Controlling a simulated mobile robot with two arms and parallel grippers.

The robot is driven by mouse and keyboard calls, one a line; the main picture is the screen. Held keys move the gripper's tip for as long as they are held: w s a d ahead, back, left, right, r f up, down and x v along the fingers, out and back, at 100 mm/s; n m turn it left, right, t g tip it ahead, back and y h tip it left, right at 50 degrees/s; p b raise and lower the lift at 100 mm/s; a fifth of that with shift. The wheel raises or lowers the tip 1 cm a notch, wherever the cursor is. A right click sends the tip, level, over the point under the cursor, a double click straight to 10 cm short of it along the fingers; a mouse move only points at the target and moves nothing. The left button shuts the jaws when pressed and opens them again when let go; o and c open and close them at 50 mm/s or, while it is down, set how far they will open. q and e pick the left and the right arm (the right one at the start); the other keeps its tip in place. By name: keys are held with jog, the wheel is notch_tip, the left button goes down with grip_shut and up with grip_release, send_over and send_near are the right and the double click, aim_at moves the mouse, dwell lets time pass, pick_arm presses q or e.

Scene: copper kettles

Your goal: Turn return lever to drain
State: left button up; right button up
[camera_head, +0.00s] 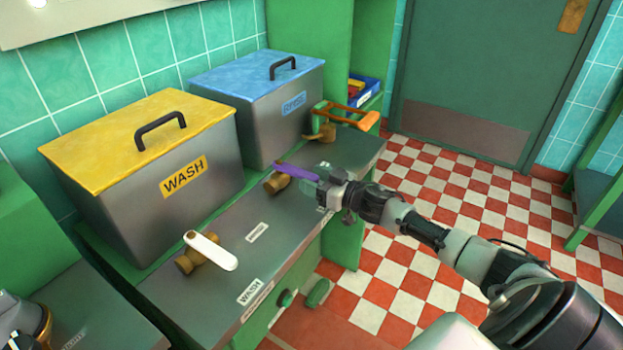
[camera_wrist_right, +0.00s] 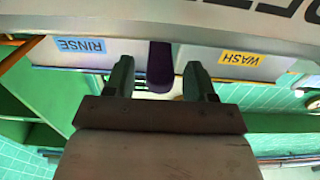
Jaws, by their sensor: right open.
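A purple lever (camera_head: 296,171) sits on a brass valve (camera_head: 277,182) on the grey counter, in front of the blue-lidded RINSE tank. I take it for the return lever, though its label is not readable. My right gripper (camera_head: 320,176) is at the lever's free end. In the right wrist view, the purple lever (camera_wrist_right: 160,66) stands between the two separated fingers of the right gripper (camera_wrist_right: 158,78), with a visible gap on both sides. A white lever (camera_head: 211,250) on another brass valve sits in front of the WASH tank. My left gripper is not visible.
The yellow-lidded WASH tank (camera_head: 155,185) and RINSE tank (camera_head: 255,110) stand behind the levers. An orange lever (camera_head: 347,118) is to the right of the purple one. Red-and-white floor (camera_head: 450,210) lies open to the right.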

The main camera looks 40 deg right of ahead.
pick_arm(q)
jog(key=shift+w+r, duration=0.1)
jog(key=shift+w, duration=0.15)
pick_arm(e)
jog(key=shift+w+a, duration=0.2)
jog(key=shift+w, duration=0.25)
